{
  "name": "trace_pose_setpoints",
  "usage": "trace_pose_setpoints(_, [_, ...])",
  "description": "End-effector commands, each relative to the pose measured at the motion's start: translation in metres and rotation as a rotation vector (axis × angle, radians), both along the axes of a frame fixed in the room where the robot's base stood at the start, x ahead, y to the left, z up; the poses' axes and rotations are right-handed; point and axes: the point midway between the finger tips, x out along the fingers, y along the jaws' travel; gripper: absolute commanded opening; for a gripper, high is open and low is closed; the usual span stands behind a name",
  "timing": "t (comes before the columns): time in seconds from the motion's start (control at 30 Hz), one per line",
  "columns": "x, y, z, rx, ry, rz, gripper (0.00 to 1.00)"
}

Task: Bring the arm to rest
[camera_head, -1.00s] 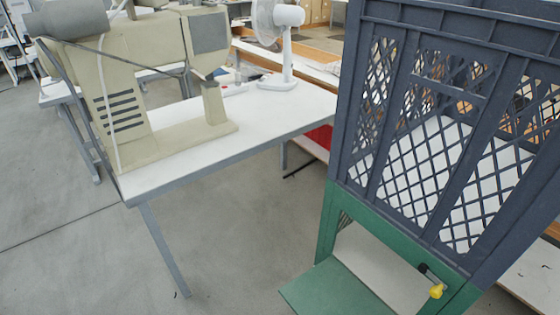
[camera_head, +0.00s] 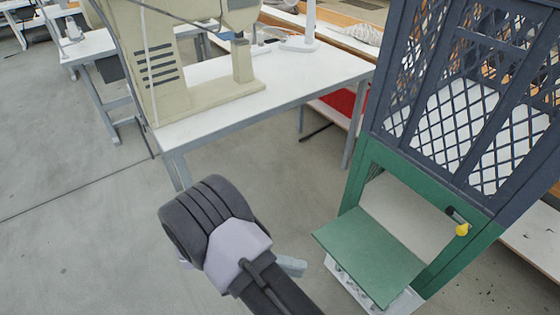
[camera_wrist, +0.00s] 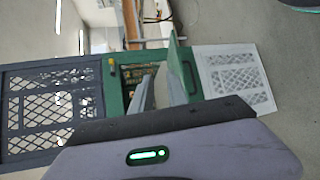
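My gripper (camera_wrist: 160,92) shows in the wrist view with two pale grey fingers spread apart and nothing seen between them. Behind the fingers stands the green frame of a dark mesh-sided cabinet, with its green flap partly overlapped by them. In the head view my dark and pale grey arm rises from the bottom middle, in open space left of the green flap (camera_head: 370,255). The flap stands open, sticking out level from the cabinet (camera_head: 357,180). My fingers are mostly hidden there behind my wrist.
A yellow knob (camera_head: 462,229) sits on the cabinet front. A white crate-like base (camera_head: 350,287) lies under the flap. The grey floor left of my arm is clear.

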Motion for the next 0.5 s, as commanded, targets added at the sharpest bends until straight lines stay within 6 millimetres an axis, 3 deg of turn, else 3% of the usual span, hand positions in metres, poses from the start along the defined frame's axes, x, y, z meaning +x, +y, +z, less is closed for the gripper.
trace_pose_setpoints(0.03, [0.004, -0.008, 0.031, 0.113, 0.009, -0.075, 0.2])
trace_pose_setpoints(0.2, [-0.014, -0.042, 0.126, 0.604, -0.011, -0.285, 0.2])
trace_pose_setpoints(0.4, [-0.057, -0.063, 0.207, 1.164, -0.287, -0.329, 0.2])
trace_pose_setpoints(0.5, [-0.073, -0.066, 0.235, 1.361, -0.497, -0.277, 0.2])
